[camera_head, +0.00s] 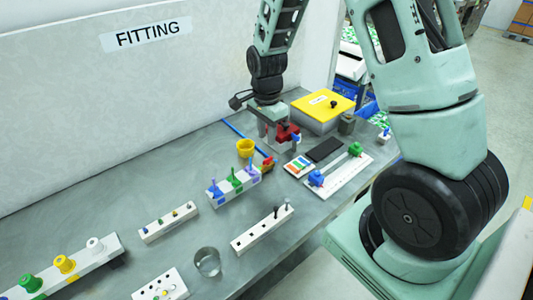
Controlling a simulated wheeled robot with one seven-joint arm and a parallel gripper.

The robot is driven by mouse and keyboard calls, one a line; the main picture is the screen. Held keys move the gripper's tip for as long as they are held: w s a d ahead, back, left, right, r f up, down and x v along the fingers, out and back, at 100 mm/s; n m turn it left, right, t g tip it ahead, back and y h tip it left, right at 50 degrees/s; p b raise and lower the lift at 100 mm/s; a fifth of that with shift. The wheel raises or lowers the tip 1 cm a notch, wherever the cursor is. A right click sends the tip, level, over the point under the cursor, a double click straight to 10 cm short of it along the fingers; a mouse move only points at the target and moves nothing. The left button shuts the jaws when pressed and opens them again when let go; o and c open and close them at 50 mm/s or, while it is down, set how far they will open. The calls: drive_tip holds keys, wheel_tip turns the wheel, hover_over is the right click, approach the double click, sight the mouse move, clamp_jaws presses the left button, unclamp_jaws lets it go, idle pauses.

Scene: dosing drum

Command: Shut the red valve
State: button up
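A red part (288,130), which looks like the red valve, sits on a small grey block (280,145) at the back of the bench. Its handle angle is too small to make out. My gripper (279,132) points down from above right at the red part, overlapping it in the picture. I cannot tell whether the fingers touch it, or whether they are open or shut. A small blue piece (296,138) shows beside the red part.
A yellow-topped box (322,105) stands close behind to the right. A white board with blue and green knobs (338,174) lies right. Bare bench (110,205) lies at the left.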

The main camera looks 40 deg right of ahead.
sight(268, 161)
wheel_tip(268, 161, down, 9)
drive_tip(key=shift+r+p, duration=0.2)
drive_tip(key=shift+p, duration=0.35)
clamp_jaws()
